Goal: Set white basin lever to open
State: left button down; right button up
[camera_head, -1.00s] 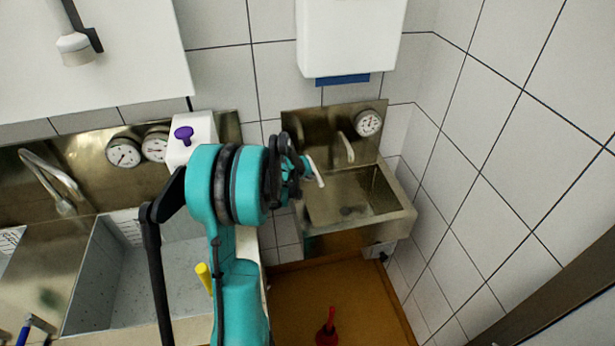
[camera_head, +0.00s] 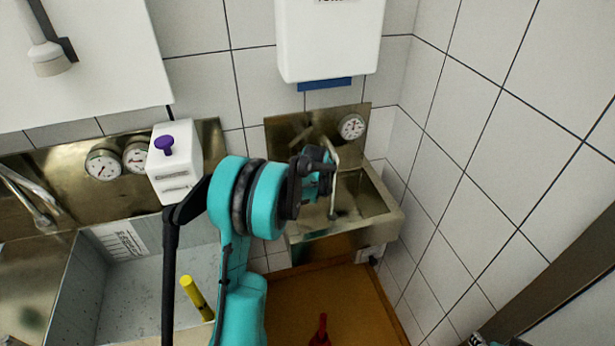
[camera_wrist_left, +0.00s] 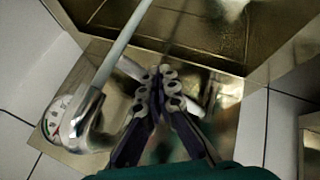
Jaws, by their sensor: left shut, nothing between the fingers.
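The small steel basin (camera_head: 375,228) is on the wall at right in the head view, with a curved tap (camera_head: 330,146) and a gauge (camera_head: 352,126) on its backplate. My left gripper (camera_head: 324,168) is in front of its left part and hides the lever there. In the left wrist view, a short white bar, seemingly the lever (camera_wrist_left: 131,69), shows beside and behind my gripper's fingertips (camera_wrist_left: 162,80). The fingers are shut with nothing between them. I cannot tell whether they touch the bar. The tap (camera_wrist_left: 92,125) and its pale spout run along the left.
A larger sink (camera_head: 140,285) with gauges (camera_head: 103,164) above it is at left. A white box with a purple knob (camera_head: 164,144) stands behind it. A white dispenser (camera_head: 328,40) hangs above the small basin. A tiled wall (camera_head: 500,150) closes off the right.

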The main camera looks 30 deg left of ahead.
pick_arm(q)
jog(key=shift+w, duration=1.45)
